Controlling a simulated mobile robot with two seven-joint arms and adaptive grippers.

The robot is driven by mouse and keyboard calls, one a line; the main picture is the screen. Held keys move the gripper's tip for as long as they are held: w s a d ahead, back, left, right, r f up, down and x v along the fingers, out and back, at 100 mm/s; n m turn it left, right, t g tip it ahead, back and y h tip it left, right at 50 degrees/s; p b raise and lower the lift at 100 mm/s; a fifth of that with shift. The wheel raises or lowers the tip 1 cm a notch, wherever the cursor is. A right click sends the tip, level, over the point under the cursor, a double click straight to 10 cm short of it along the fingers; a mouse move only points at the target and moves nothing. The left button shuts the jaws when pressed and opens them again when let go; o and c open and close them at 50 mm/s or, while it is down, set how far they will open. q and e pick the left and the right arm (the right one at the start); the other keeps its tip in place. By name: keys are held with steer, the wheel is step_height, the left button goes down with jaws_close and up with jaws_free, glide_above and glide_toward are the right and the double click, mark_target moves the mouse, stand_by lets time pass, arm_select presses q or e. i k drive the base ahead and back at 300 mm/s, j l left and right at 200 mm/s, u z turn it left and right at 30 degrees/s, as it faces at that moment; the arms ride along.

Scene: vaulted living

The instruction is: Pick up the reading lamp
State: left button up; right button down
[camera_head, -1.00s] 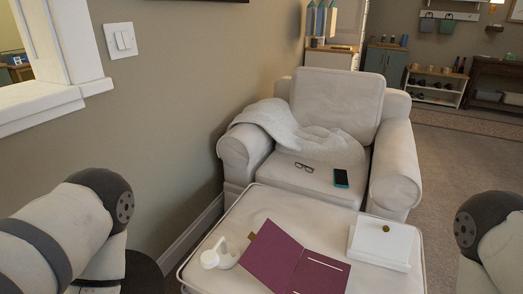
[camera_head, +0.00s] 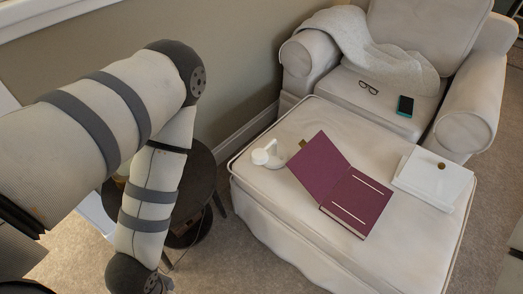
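Nothing touches the lamp.
A white box (camera_head: 432,176) lies on the ottoman's right. Behind is an armchair (camera_head: 465,125) with a throw (camera_head: 375,50), glasses (camera_head: 368,88) and phone (camera_head: 405,106). A dark round side table (camera_head: 198,172) stands left, partly behind my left arm. Carpet is open in front.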

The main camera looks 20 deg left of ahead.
mark_target(273, 152)
steer(key=j+z, duration=0.4)
steer(key=j, duration=0.2)
steer(key=i+j+z, duration=0.1)
steer(key=i+j, duration=0.25)
steer(key=j, duration=0.3)
steer(key=z, duration=0.05)
